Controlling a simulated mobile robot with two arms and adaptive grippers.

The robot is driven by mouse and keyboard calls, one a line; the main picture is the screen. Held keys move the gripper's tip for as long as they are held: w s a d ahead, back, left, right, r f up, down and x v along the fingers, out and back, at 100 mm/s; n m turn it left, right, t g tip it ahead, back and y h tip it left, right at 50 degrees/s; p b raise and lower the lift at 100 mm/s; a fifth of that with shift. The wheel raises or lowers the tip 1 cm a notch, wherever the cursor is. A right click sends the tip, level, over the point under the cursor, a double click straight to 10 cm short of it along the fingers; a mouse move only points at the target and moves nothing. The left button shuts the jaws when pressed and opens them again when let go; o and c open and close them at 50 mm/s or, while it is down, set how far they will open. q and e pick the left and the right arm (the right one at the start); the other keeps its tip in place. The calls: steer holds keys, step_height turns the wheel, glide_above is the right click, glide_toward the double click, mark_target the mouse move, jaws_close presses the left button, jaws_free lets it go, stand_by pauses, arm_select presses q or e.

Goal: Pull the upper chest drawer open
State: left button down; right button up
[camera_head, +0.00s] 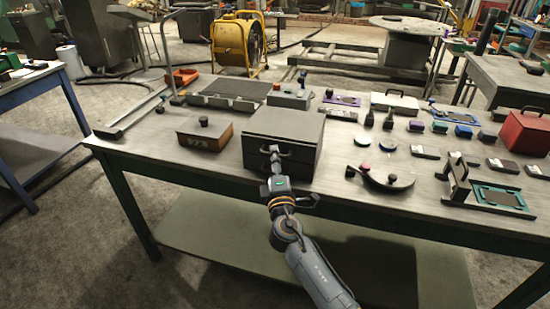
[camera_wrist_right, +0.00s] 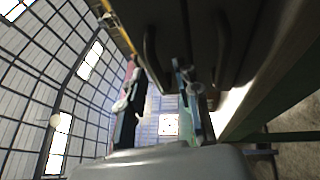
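The dark grey chest (camera_head: 290,128) stands on the workbench, near its front edge. Its drawers look closed. The upper drawer handle (camera_wrist_right: 150,60) is a dark bow, and the lower handle (camera_wrist_right: 222,45) is beside it in the tilted right wrist view. My right gripper (camera_head: 274,158) is in front of the chest at the upper handle and partly hides the front. In the wrist view its fingers (camera_wrist_right: 160,104) are apart, one to each side of the upper handle's line. I cannot tell whether they touch it. My left gripper is not in view.
A brown box (camera_head: 205,134) stands left of the chest. A curved metal plate (camera_head: 385,177) and several small coloured items lie to its right. A red box (camera_head: 523,133) is at the far right. The floor in front of the workbench (camera_head: 160,167) looks clear.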

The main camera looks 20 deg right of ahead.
steer(key=shift+w, duration=0.1)
jaws_close()
steer(key=s+a+b, duration=0.1)
steer(key=s+a, duration=0.5)
steer(key=s, duration=0.4)
steer(key=shift+a+b, duration=0.3)
steer(key=shift+a, duration=0.1)
jaws_free()
